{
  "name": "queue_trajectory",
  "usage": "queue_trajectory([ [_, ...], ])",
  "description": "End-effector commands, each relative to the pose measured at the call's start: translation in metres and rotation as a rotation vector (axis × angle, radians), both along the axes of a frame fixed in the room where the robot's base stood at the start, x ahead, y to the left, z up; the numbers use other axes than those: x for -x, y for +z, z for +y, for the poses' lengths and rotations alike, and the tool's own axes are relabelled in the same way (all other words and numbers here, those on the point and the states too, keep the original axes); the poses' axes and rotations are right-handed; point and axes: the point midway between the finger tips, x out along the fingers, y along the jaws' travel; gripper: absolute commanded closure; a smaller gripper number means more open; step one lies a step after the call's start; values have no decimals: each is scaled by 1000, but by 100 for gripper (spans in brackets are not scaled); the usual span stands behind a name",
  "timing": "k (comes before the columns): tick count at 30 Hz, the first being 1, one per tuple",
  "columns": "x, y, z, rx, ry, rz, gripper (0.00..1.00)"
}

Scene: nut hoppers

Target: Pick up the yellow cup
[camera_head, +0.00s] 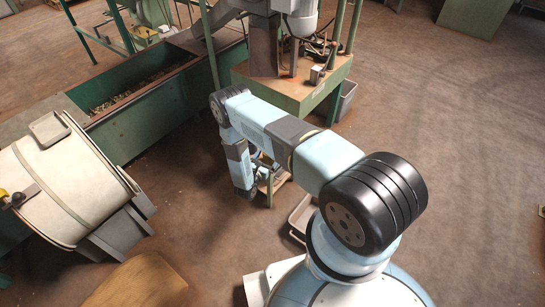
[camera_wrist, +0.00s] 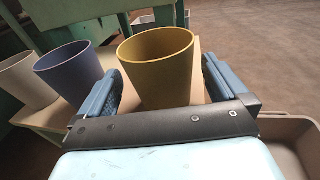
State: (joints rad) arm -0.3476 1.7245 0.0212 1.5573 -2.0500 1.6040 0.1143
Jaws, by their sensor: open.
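The yellow cup (camera_wrist: 160,68) stands upright on a light wooden surface (camera_wrist: 47,118) in the wrist view. My gripper (camera_wrist: 165,80) is open, with one blue finger on the left of the cup and one on the right. The cup sits between the fingers, and I cannot tell whether either one touches it. The cup's lower part is hidden behind my gripper's dark front edge. In the head view, my arm reaches down beside a small stand (camera_head: 272,183), and its end hides the cups.
A purple cup (camera_wrist: 70,74) and a cream cup (camera_wrist: 24,82) stand left of the yellow cup. A grey bin (camera_wrist: 298,135) is at the lower right. Green machinery (camera_head: 292,88) stands behind. Open brown floor (camera_head: 450,130) lies to the right.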

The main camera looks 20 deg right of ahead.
Motion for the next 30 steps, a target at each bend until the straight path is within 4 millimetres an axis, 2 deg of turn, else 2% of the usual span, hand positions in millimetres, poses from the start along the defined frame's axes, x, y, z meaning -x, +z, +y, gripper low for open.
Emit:
queue_trajectory([
  [6,-15,-1,-14,-1,-2,-1,0],
  [14,-17,-1,-15,0,0,0,0],
  [30,-17,-1,-15,0,0,0,50],
])
